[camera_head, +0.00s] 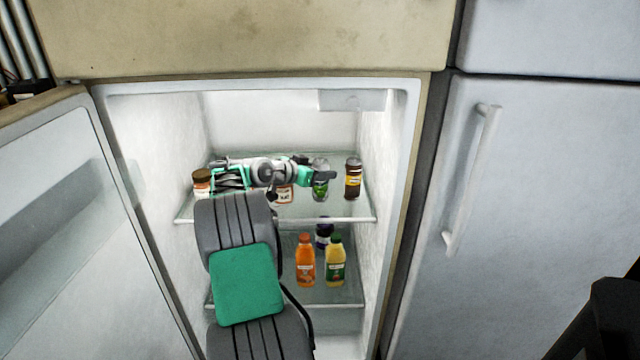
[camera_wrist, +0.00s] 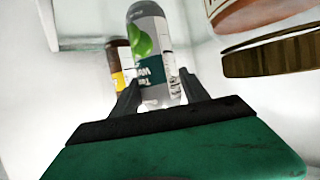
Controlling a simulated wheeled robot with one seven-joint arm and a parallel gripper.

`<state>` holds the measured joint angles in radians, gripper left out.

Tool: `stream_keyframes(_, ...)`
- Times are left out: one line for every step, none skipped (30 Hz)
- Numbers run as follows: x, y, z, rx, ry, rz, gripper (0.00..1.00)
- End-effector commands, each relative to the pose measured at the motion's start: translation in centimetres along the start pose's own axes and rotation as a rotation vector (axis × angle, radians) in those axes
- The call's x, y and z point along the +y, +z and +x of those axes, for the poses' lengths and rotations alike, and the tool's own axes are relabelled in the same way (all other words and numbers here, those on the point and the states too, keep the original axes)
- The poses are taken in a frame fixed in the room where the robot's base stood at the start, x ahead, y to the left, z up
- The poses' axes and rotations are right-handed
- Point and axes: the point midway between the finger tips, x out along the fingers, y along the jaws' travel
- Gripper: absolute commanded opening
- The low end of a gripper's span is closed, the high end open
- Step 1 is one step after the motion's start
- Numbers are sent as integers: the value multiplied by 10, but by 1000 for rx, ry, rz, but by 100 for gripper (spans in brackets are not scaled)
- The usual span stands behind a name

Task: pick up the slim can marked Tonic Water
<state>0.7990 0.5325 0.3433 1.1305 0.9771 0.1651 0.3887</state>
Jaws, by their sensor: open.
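The slim can (camera_wrist: 150,45) is grey and white with a green fruit picture and a dark green label band; the lettering is only partly readable. In the wrist view it stands straight ahead of my gripper (camera_wrist: 160,95), between the lines of the two dark fingers. The fingers are open, and its lower part shows in the gap; I cannot tell whether they touch it. In the head view the can (camera_head: 320,188) stands on the upper fridge shelf (camera_head: 290,217), partly hidden by my gripper (camera_head: 328,176), which reaches in from the left.
A dark jar with an orange label (camera_head: 353,180) stands close right of the can. Other jars, one with a brown lid (camera_head: 202,182), stand to the left, partly behind my arm. Orange (camera_head: 305,262) and yellow (camera_head: 335,262) bottles stand on the lower shelf. The fridge door (camera_head: 85,230) is open.

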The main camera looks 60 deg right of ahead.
Motion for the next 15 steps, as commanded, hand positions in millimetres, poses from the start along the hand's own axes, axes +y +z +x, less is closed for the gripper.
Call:
stream_keyframes(1, 4, 12, -1, 3, 0, 53)
stream_keyframes(1, 3, 17, 0, 4, 1, 53)
stream_keyframes(1, 2, 23, 0, 4, 1, 53)
stream_keyframes(1, 2, 26, 0, 3, 0, 53)
stream_keyframes(1, 1, 28, 0, 2, 0, 53)
stream_keyframes(1, 1, 30, 0, 1, 0, 53)
stream_keyframes(1, 1, 30, 0, 1, 0, 53)
stream_keyframes(0, 0, 30, 0, 1, 0, 53)
stream_keyframes(0, 0, 30, 0, 0, 0, 53)
stream_keyframes(0, 0, 30, 0, 0, 0, 53)
stream_keyframes(0, 0, 30, -1, 0, 0, 53)
stream_keyframes(0, 0, 29, -1, 0, 0, 51)
stream_keyframes(0, 1, 29, -1, 1, 0, 49)
stream_keyframes(0, 1, 29, -1, 0, 0, 47)
stream_keyframes(0, 1, 29, -1, 0, -1, 43)
